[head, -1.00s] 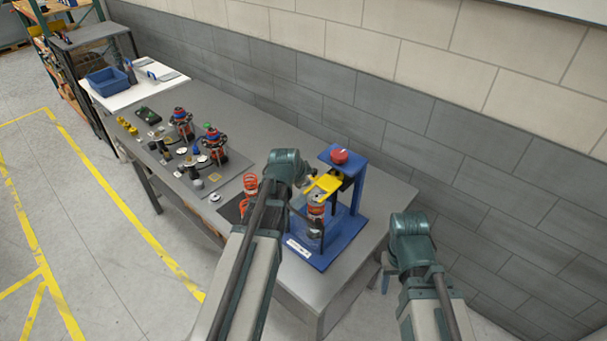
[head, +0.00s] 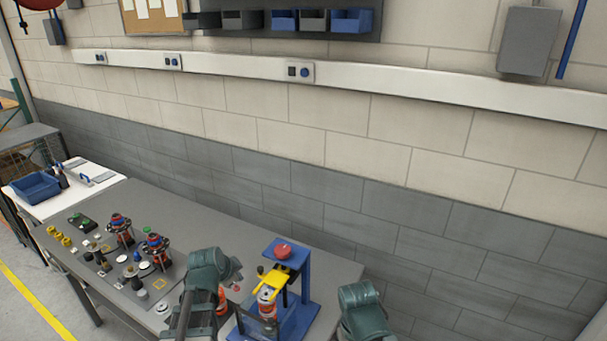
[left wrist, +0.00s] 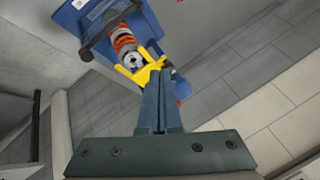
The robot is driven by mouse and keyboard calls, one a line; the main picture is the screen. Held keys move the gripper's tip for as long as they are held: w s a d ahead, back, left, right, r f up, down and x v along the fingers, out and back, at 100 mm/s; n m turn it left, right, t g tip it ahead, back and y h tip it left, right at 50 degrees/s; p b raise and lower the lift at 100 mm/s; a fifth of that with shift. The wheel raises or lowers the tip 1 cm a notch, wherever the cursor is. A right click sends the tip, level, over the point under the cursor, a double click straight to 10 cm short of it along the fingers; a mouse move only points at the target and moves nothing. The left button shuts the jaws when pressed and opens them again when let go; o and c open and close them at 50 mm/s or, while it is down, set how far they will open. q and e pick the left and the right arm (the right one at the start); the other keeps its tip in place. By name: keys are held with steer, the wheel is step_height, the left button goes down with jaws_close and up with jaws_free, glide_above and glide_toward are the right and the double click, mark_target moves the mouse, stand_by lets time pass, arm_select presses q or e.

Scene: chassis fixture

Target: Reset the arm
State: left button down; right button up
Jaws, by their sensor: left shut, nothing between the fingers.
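My left arm's wrist (head: 208,270) is just left of the blue press fixture (head: 303,308) in the head view. In the left wrist view my left gripper (left wrist: 160,75) has its fingers together and empty. The fingers point toward the yellow fork (left wrist: 140,72) of the fixture; I cannot tell whether they touch it. The fixture holds an orange coil-spring damper (left wrist: 123,42) and has a red button (head: 283,251) on top. My right arm's wrist (head: 362,312) is right of the fixture, past the bench edge; its fingers are hidden.
The grey bench (head: 220,237) runs left along the wall. A dark parts board (head: 133,290) with dampers and small parts lies on it. A blue bin (head: 36,187) stands on a white table at far left. Open space lies above the bench.

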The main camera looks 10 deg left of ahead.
arm_select(q)
steer(key=s+d+f+n+g+y+b, duration=0.1)
steer(key=s+d+f+n+g+b, duration=0.1)
steer(key=s+d+f+b, duration=0.7)
steer(key=s+d+f+n+g+b, duration=0.3)
steer(key=s+d+f+g+b, duration=0.2)
steer(key=s+d+f+b, duration=0.4)
steer(key=d+f, duration=0.4)
steer(key=f, duration=0.1)
steer(key=shift+d+f+n+y+b, duration=0.2)
steer(key=shift+d+n+y+b, duration=0.1)
steer(key=shift+d+y+b, duration=0.1)
stand_by(1.2)
